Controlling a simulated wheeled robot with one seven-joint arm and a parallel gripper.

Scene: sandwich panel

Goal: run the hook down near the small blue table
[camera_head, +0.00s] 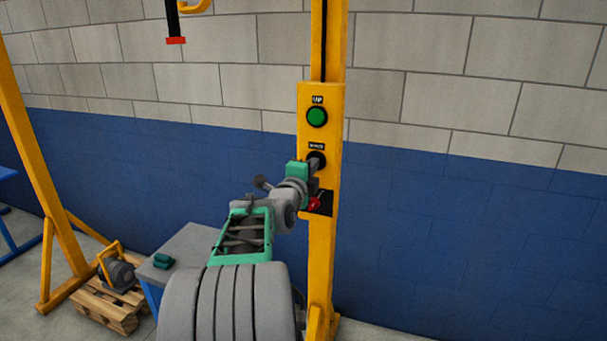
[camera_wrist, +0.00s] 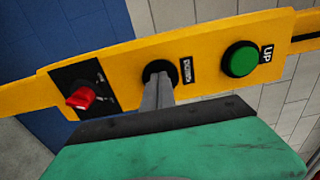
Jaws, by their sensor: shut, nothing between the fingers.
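My gripper (camera_head: 316,162) is shut and empty. Its fingertips are at the black button (camera_wrist: 157,68) on the yellow control panel (camera_head: 334,95), covering part of it; I cannot tell how far it is pressed. A green UP button (camera_head: 317,117) sits above it, and a red rotary switch (camera_wrist: 82,97) on a black plate sits below. A yellow hook (camera_head: 197,7) shows only partly at the top edge of the head view, beside a black hanging piece with a red end (camera_head: 175,40). The small blue table (camera_head: 196,238) has a grey top and stands at the lower left, partly behind my arm.
A teal object (camera_head: 163,261) lies on the small table. A motor-like unit with a yellow handle (camera_head: 118,271) sits on a wooden pallet (camera_head: 103,311) to its left. A yellow post (camera_head: 35,150) stands at far left. The wall right of the panel is clear.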

